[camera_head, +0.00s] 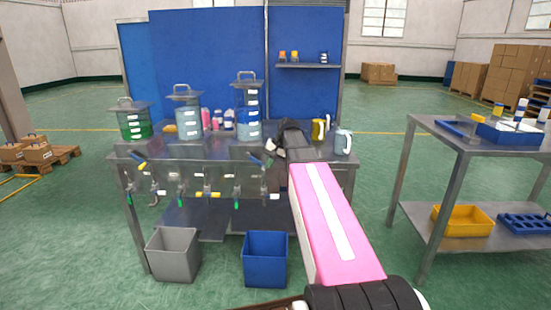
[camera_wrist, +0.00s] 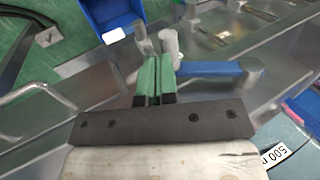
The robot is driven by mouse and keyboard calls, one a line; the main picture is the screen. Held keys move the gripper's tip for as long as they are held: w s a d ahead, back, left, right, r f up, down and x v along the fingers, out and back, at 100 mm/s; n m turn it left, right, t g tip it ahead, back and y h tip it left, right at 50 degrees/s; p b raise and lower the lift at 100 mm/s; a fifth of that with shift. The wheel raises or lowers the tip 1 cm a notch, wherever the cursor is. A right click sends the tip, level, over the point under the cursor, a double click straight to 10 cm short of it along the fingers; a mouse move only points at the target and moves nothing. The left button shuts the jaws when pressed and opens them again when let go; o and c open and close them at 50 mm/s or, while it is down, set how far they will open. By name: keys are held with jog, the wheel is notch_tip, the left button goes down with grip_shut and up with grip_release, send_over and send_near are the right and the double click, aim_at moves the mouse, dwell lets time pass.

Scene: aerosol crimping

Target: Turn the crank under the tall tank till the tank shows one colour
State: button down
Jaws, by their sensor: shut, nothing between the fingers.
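The tall tank (camera_head: 249,112) stands on the steel bench in the head view. In the wrist view, a blue bar (camera_wrist: 210,69) with a pale grey upright peg (camera_wrist: 170,43) looks like the crank. My gripper (camera_wrist: 157,62) has its green fingers shut and empty beside the peg, at the bar's near end. I cannot tell whether they touch. In the head view my gripper (camera_head: 270,152) is at the bench front, right of the tall tank, small and partly hidden by my arm.
A green tank (camera_head: 135,125) and a pale blue tank (camera_head: 186,118) stand left on the bench (camera_head: 215,150). Several taps hang along its front. Grey (camera_head: 173,255) and blue (camera_head: 265,260) bins sit below.

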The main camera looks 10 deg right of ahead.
aim_at(264, 171)
jog(key=shift+a+f, duration=0.25)
jog(key=shift+a, duration=0.05)
jog(key=shift+w+a+f+y, duration=0.1)
jog(key=shift+a+f+y, duration=0.15)
jog(key=shift+f, duration=0.35)
jog(key=shift+w+a+f+y, duration=0.1)
jog(key=shift+a+f+y, duration=0.2)
jog(key=shift+f, duration=0.3)
jog(key=shift+w+a+f+y, duration=0.1)
jog(key=shift+a+f+y, duration=0.15)
jog(key=shift+f, duration=0.35)
jog(key=shift+d, duration=0.1)
